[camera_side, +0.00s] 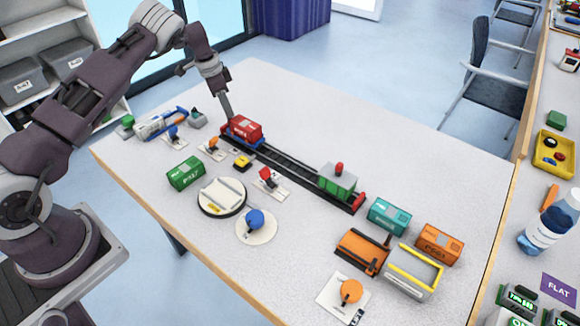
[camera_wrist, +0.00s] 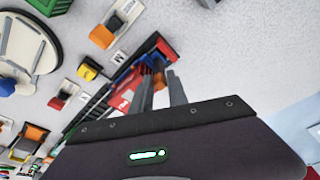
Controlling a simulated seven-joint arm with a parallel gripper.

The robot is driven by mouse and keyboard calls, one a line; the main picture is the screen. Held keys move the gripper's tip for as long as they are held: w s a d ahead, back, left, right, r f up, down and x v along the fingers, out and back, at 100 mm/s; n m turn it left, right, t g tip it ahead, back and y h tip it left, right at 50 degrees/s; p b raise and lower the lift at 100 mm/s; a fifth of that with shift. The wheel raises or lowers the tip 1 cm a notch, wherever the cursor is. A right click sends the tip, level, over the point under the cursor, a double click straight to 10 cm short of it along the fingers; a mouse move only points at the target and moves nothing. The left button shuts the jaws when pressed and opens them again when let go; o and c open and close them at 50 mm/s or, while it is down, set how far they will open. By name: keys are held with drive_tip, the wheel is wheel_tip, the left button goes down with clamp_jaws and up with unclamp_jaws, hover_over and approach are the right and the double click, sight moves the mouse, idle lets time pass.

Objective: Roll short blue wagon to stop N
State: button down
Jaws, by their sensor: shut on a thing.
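The short blue wagon (camera_side: 259,143) stands on the dark track (camera_side: 300,172) at its far left end and carries a red container (camera_side: 246,126). In the wrist view the red container (camera_wrist: 122,97) partly covers the blue wagon (camera_wrist: 122,72). My gripper (camera_side: 229,117) reaches down at the wagon's far left end. In the wrist view my gripper (camera_wrist: 161,92) has its fingers around a small orange part at that end; the exact contact is hidden. A small plate lettered N (camera_wrist: 118,57) lies beside the track near the wagon.
A green wagon with a red knob (camera_side: 338,181) stands farther along the track, near the red end stop (camera_side: 360,202). Levers and a yellow block (camera_side: 242,162) line the near side. A turntable (camera_side: 221,197) and a green container (camera_side: 185,173) stand nearby. The track between the wagons is clear.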

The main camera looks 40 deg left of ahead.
drive_tip(key=d, duration=1.5)
drive_tip(key=shift+d, duration=0.4)
drive_tip(key=c, duration=1.3)
unclamp_jaws()
drive_tip(key=s+d+r+n, duration=0.1)
drive_tip(key=s+r, duration=0.1)
drive_tip(key=r, duration=0.6)
drive_tip(key=s+d+r+n, duration=0.1)
drive_tip(key=s+d+r, duration=0.1)
drive_tip(key=r, duration=0.6)
drive_tip(key=s+d+r+n+t+h, duration=0.1)
drive_tip(key=s+d+r, duration=0.3)
drive_tip(key=s+r, duration=0.65)
drive_tip(key=s+n+t, duration=0.1)
drive_tip(key=s, duration=0.7)
drive_tip(key=s+d+r+n+y, duration=0.1)
drive_tip(key=s, duration=0.7)
drive_tip(key=s+r+n+t+y, duration=0.1)
drive_tip(key=s, duration=0.7)
drive_tip(key=shift+d+t, duration=0.3)
drive_tip(key=shift+d, duration=0.1)
